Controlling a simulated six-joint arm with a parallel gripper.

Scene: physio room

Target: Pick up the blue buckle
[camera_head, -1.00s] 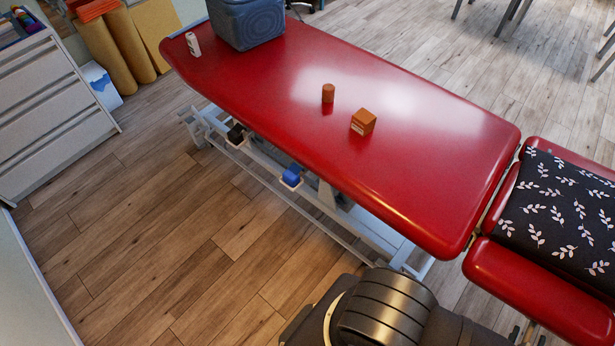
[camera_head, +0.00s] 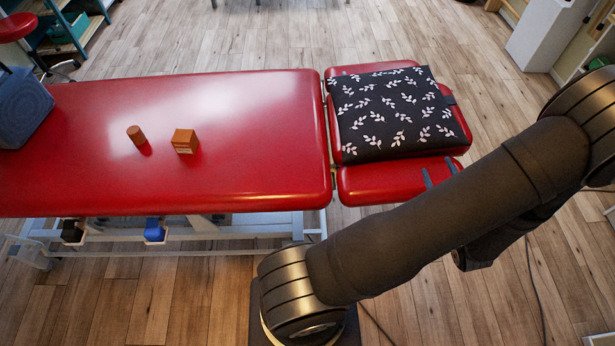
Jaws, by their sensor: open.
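I cannot make out a blue buckle for certain. A blue block-like part (camera_head: 155,230) shows low under the near edge of the red treatment table (camera_head: 250,130); I cannot tell what it is. Two slim blue-grey tips stick out from behind my dark arm over the small red pad; they look like the fingertips of my gripper (camera_head: 440,172). They stand apart, open, with nothing seen between them. My arm hides the rest of the gripper and part of the pad.
An orange-brown cylinder (camera_head: 136,135) and an orange box (camera_head: 185,141) stand on the red table. A blue-grey bag (camera_head: 22,107) is at its left. A black leaf-patterned cushion (camera_head: 393,113) lies on the headrest (camera_head: 400,182). A black part (camera_head: 73,231) hangs below the table.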

